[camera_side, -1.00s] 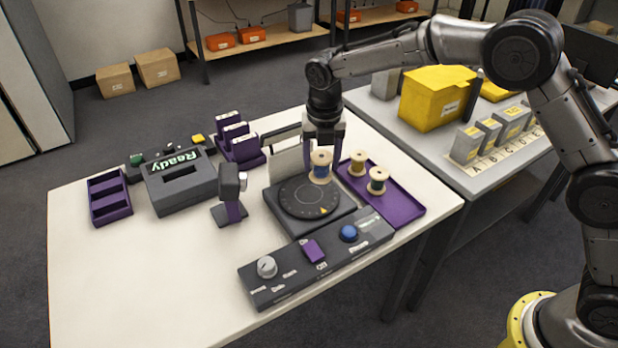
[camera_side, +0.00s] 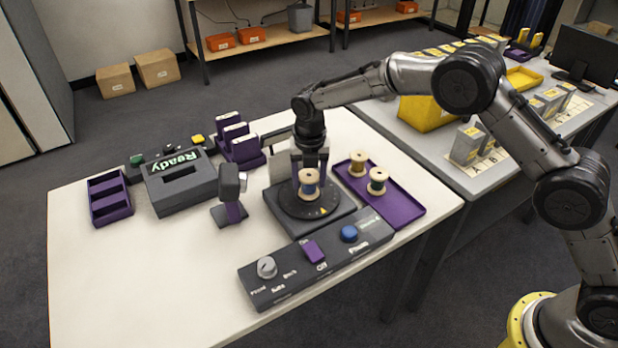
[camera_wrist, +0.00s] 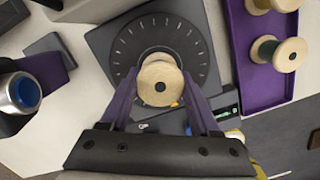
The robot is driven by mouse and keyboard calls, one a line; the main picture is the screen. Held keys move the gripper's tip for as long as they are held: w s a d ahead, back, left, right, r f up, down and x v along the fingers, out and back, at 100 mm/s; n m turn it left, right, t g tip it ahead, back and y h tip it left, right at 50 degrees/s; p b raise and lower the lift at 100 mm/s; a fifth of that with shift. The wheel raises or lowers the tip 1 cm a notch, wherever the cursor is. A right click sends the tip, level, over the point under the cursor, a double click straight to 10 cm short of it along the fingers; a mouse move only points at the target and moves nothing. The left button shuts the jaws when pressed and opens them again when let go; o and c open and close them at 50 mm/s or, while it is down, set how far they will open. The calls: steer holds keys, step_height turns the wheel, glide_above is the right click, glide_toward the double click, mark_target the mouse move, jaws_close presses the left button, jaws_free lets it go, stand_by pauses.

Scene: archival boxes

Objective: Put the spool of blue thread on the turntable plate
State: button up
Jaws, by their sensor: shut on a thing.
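The spool of blue thread (camera_side: 309,186) has wooden ends and a blue winding. My gripper (camera_side: 309,176) is shut on it, with the purple fingers on either side. In the side view the spool is upright over the round dark turntable plate (camera_side: 331,205). I cannot tell whether its base touches the plate. In the wrist view the spool's top end (camera_wrist: 160,84) shows between the fingertips (camera_wrist: 160,92), over the lower middle of the marked plate (camera_wrist: 190,45). The spool hides part of the plate.
A purple tray (camera_side: 402,209) right of the turntable holds a spool of tan thread (camera_side: 358,164) and a spool of dark thread (camera_side: 377,181). A control panel (camera_side: 285,278) lies in front. A small camera-like stand (camera_side: 232,195) is at the left. The table's front left is clear.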

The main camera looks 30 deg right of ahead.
mark_target(310, 179)
steer(key=shift+f, duration=0.15)
steer(key=o, duration=1.4)
steer(key=shift+c, duration=0.2)
step_height(310, 179, up, 12)
steer(key=s, duration=0.1)
steer(key=shift+s+a+r, duration=0.15)
steer(key=shift+a+r, duration=0.05)
steer(key=shift+a, duration=0.15)
